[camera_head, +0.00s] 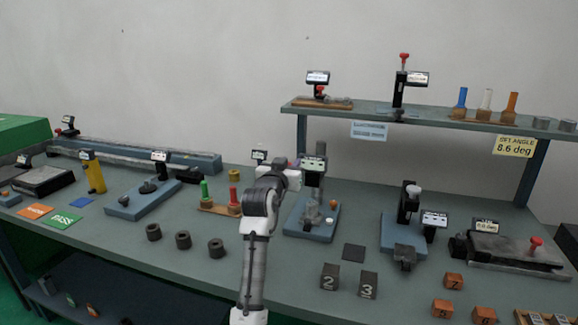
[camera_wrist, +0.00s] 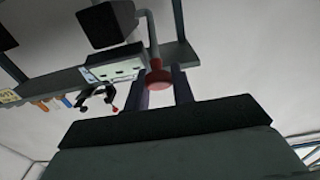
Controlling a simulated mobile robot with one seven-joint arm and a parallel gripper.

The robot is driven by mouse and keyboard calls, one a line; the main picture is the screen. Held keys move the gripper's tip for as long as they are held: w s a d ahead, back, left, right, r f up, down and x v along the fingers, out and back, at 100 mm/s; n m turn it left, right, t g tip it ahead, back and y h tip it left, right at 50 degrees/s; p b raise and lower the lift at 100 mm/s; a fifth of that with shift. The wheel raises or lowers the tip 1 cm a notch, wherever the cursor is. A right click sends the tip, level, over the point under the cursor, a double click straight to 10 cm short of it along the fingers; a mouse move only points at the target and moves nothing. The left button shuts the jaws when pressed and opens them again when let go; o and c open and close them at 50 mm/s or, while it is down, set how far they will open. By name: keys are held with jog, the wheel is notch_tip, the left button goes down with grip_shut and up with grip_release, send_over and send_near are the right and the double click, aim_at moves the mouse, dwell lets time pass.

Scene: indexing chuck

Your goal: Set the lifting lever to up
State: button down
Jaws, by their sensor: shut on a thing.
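The lifting lever shows in the wrist view as a grey rod ending in a red knob (camera_wrist: 158,76). My gripper (camera_wrist: 163,82) has its two dark fingers on either side of this knob and is shut on it. In the head view my gripper (camera_head: 296,164) is over the middle of the bench, beside a device with a blue-grey base (camera_head: 310,228) and an upright column. My arm and gripper hide the knob there. I cannot tell the lever's set position. A display panel (camera_wrist: 117,66) and a dark block (camera_wrist: 105,24) are close to the knob.
A raised shelf (camera_head: 385,114) stands behind on the right, carrying devices and coloured handles. A stand with green and red handles (camera_head: 219,208) is left of my arm. Dark rings (camera_head: 183,240) and numbered blocks (camera_head: 330,277) lie in front. Another column device (camera_head: 404,235) stands to the right.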

jog(key=shift+r, duration=0.2)
jog(key=c, duration=1.3)
grip_release()
jog(key=shift+o, duration=0.2)
jog(key=shift+f, duration=0.15)
jog(key=shift+s, duration=0.1)
jog(key=b+v, duration=0.4)
jog(key=v, duration=0.9)
jog(key=shift+s, duration=0.3)
jog(key=shift+o, duration=0.5)
jog(key=shift+a, duration=0.15)
